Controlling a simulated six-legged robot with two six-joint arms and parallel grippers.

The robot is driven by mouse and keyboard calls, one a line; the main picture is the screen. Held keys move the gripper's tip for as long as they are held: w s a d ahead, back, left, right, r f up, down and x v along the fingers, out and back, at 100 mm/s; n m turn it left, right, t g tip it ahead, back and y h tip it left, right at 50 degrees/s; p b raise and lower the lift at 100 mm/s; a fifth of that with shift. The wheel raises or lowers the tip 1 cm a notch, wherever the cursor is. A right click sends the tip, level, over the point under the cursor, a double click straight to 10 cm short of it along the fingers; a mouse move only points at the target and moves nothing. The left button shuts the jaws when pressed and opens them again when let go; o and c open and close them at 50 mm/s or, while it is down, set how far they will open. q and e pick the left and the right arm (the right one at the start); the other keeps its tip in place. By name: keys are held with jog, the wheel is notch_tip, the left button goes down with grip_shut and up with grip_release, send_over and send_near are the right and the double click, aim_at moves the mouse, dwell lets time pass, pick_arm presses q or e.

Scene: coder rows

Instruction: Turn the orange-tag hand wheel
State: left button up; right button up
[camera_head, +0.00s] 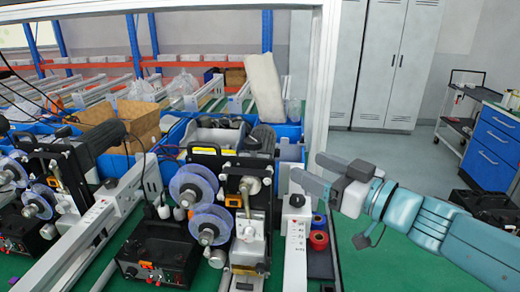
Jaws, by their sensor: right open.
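A coder machine (206,158) stands at the centre, with two clear bluish reels, an upper one (193,187) and a lower one (210,225), on its front. A similar machine (62,165) with bluish reels stands at the left. My left gripper is not in view.
A black control box (158,262) sits in front of the centre machine. Red (319,240) and blue (318,221) rolls lie below my right gripper. Blue bins (290,150) and a cardboard box (135,122) stand behind. A white frame post (321,75) rises behind the gripper.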

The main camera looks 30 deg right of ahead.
aim_at(260, 143)
jog(key=x, duration=1.5)
jog(key=shift+w+d+f, duration=0.15)
jog(key=shift+w+d, duration=0.1)
jog(key=shift+w, duration=0.05)
jog(key=shift+w+a, duration=0.15)
jog(key=shift+w, duration=0.2)
jog(key=shift+s, duration=0.1)
jog(key=c, duration=1)
